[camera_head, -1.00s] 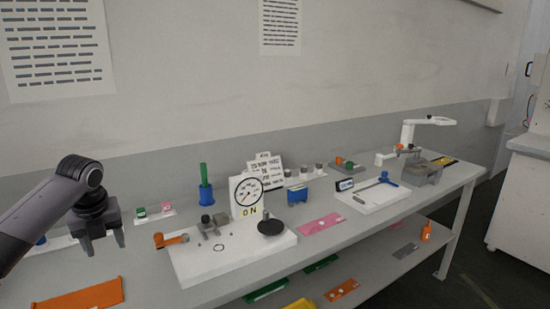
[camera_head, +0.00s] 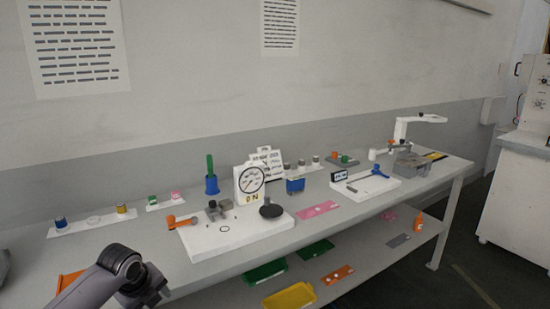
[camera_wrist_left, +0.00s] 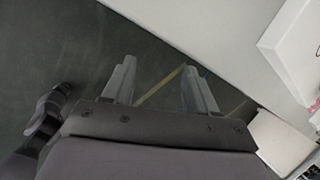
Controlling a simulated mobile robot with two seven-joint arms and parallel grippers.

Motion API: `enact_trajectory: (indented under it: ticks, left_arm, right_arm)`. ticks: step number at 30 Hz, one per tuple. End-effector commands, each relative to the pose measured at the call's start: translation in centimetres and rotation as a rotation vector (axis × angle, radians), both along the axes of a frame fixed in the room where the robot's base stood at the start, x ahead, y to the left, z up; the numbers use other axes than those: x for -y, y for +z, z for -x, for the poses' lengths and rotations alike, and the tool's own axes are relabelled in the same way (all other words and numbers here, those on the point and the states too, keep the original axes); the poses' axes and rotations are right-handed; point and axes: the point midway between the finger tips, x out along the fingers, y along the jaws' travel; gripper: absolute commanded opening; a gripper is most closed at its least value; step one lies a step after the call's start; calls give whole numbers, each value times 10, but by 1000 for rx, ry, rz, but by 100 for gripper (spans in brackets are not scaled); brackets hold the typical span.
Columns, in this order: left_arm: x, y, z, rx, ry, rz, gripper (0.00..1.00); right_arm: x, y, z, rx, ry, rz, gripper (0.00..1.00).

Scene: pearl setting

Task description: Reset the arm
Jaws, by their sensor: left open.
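My left arm (camera_head: 105,281) comes in at the bottom left of the head view, low at the front edge of the workbench (camera_head: 120,246). Its fingers are out of sight below the picture there. In the left wrist view my left gripper (camera_wrist_left: 160,82) is open, with nothing between its two fingers. Dark floor (camera_wrist_left: 60,45) shows beyond the fingers.
A white board with a dial gauge (camera_head: 250,180) stands mid-bench. An orange piece (camera_head: 68,281) lies partly behind my arm. A second white board (camera_head: 366,190) is further right. Yellow (camera_head: 290,297) and green trays (camera_head: 265,271) sit on the lower shelf.

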Motion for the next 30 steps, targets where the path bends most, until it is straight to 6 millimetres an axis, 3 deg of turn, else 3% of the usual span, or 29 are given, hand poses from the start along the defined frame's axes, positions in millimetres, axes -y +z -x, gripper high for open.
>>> enact_trajectory:
  ticks: [1,6,13,21,30]
  left_arm:
    - [14,-20,11,9,46,51,57]
    - [52,-67,45,62,252,243,57]
    - [90,-109,102,99,570,530,57]
    - [107,-129,176,117,980,868,57]
    - [93,-123,256,142,1410,1196,57]
  right_arm:
    - [0,1,1,-1,0,0,43]
    - [0,2,1,-2,0,0,43]
    - [0,4,2,-5,0,0,43]
    - [0,6,3,-6,0,0,43]
    - [0,9,3,-7,0,0,43]
